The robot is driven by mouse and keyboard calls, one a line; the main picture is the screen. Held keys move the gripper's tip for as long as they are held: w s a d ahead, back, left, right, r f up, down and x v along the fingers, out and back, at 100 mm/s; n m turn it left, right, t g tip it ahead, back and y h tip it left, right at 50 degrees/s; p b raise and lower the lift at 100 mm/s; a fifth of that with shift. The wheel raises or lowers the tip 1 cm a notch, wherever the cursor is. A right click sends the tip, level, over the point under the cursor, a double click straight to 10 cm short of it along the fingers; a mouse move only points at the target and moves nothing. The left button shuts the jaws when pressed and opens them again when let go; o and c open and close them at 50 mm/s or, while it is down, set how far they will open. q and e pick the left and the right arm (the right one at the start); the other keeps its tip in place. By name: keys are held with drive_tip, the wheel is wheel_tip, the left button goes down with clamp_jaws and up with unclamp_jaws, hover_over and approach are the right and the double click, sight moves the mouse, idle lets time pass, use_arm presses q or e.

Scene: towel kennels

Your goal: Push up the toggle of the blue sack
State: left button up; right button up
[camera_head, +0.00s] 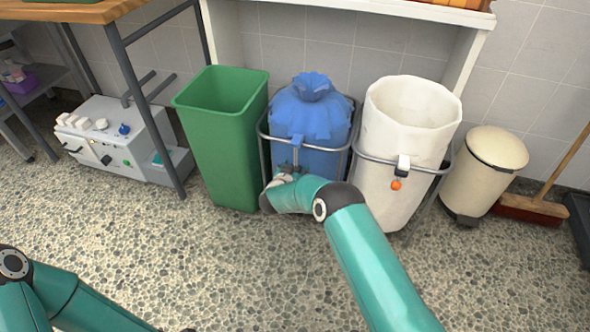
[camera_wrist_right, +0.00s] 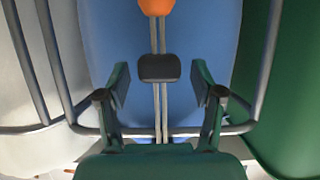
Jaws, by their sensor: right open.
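The blue sack (camera_head: 313,110) sits in a grey metal frame, its top gathered into a knot. My right gripper (camera_wrist_right: 160,75) is at the front of this sack, mostly hidden behind its own wrist in the head view. In the right wrist view its two fingers are open, one on each side of the black toggle (camera_wrist_right: 158,68), with gaps between. The toggle sits on a double pale cord that ends in an orange ball (camera_wrist_right: 157,6). The blue sack (camera_wrist_right: 205,50) fills the background there. My left arm shows at the lower left of the head view; its gripper is out of view.
A green bin (camera_head: 225,140) stands left of the blue sack and a white sack (camera_head: 405,125) in a similar frame stands right. A cream pedal bin (camera_head: 490,165) and a broom (camera_head: 535,208) are further right. A white machine (camera_head: 110,130) is at left. The floor in front is clear.

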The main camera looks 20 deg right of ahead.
drive_tip(key=shift+w+d+f, duration=0.15)
drive_tip(key=shift+w+d, duration=0.1)
drive_tip(key=shift+w, duration=0.1)
drive_tip(key=shift+c, duration=0.4)
clamp_jaws()
